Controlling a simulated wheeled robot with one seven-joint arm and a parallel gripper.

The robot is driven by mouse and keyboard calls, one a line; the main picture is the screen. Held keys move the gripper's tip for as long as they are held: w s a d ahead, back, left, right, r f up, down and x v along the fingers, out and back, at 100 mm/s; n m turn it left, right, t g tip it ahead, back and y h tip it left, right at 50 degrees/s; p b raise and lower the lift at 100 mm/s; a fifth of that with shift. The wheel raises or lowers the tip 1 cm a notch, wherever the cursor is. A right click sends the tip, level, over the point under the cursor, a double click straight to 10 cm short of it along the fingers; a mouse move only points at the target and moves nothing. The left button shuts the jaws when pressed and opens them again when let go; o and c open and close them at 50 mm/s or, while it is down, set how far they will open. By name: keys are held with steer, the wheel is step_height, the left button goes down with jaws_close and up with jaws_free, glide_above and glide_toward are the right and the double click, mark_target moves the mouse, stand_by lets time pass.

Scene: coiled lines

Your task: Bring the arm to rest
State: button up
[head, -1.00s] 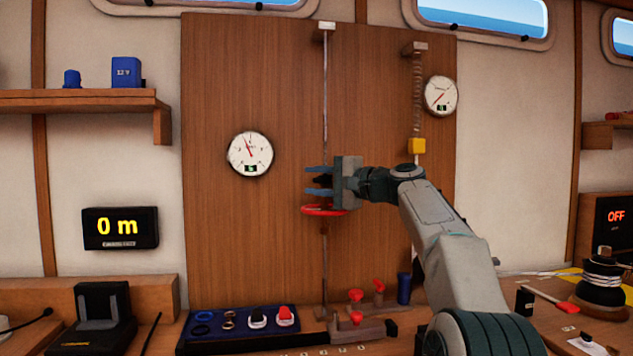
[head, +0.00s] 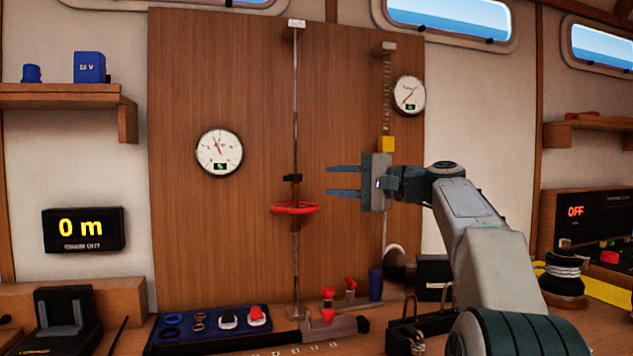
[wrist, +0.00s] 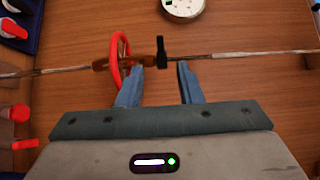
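My gripper (head: 330,180) is open with nothing between its two blue-grey fingers. In the head view it points left, with a gap between its fingertips and the vertical line (head: 296,110) on the wooden board. A red ring (head: 295,208) sits around that line, with a small black piece (head: 292,178) just above it. In the wrist view, the open fingers (wrist: 160,72) point at the line, near the red ring (wrist: 118,60) and the black piece (wrist: 161,52). My arm stretches up from the lower right.
Below are a blue tray (head: 190,342) of small parts, red-knobbed fittings (head: 327,295) and a blue cup (head: 375,284). A display (head: 82,228) reads 0 m.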

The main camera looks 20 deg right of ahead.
steer(key=shift+s+d, duration=0.4)
steer(key=s+a+f+n+g+h+p, duration=0.1)
steer(key=s+a+f+g+h+p, duration=0.5)
steer(key=a+f+p, duration=0.45)
steer(key=s+f+n+g+h+p, duration=0.2)
steer(key=s+f+p, duration=0.3)
steer(key=s, duration=0.7)
steer(key=s+f+n+g+h+p, duration=0.1)
steer(key=s+f+n+h+p, duration=0.3)
steer(key=s+p, duration=0.4)
steer(key=s+n+h, duration=0.1)
steer(key=s, duration=0.3)
steer(key=shift+s+f+n+g, duration=0.3)
steer(key=shift+s+f+g, duration=0.05)
steer(key=shift+g, duration=0.05)
